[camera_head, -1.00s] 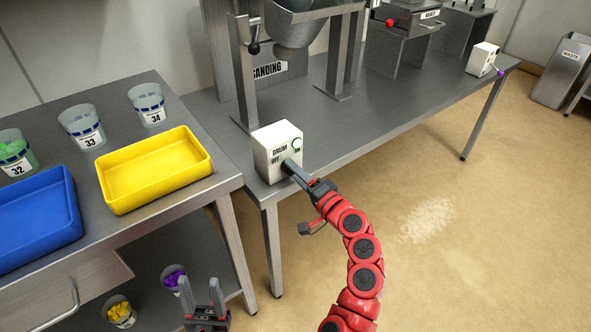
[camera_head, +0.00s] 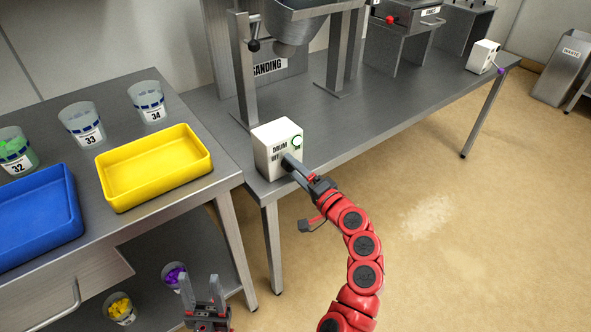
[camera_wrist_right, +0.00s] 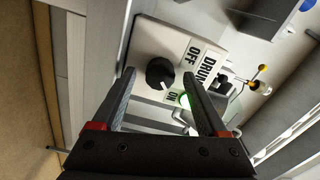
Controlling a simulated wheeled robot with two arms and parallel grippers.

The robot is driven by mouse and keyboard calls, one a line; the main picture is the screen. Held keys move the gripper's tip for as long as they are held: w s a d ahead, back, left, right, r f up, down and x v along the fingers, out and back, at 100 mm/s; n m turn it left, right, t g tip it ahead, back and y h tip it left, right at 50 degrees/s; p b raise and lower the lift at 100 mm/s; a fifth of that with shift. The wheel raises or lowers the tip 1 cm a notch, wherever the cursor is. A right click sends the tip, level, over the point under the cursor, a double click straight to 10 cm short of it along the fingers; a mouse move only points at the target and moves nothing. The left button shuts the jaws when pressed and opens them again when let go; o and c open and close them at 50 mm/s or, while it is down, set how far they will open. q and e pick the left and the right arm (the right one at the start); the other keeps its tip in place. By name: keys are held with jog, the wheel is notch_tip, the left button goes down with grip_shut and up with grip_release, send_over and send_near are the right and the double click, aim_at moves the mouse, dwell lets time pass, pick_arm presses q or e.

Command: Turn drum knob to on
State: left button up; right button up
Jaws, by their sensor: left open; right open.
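The white drum control box (camera_head: 268,158) stands on the near left corner of the steel bench, with DRUM, OFF and ON labels. In the right wrist view, its round black knob (camera_wrist_right: 159,73) lies between the two fingertips of my open right gripper (camera_wrist_right: 159,76). I cannot tell whether the fingers touch it. A green light (camera_wrist_right: 184,99) glows beside the ON label. In the head view, my right gripper (camera_head: 291,164) reaches the box's front and mostly hides the knob. My left gripper (camera_head: 201,291) is open and empty at the bottom left, away from the box.
A steel table on the left carries a yellow tray (camera_head: 118,190), a blue tray (camera_head: 72,232) and several labelled cups. The sanding hopper (camera_head: 300,22) stands behind the box. Another white box (camera_head: 481,56) is at the bench's far end. Floor on the right is clear.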

jog(key=v, duration=1.7)
jog(key=shift+s, duration=0.15)
jog(key=shift+d, duration=0.1)
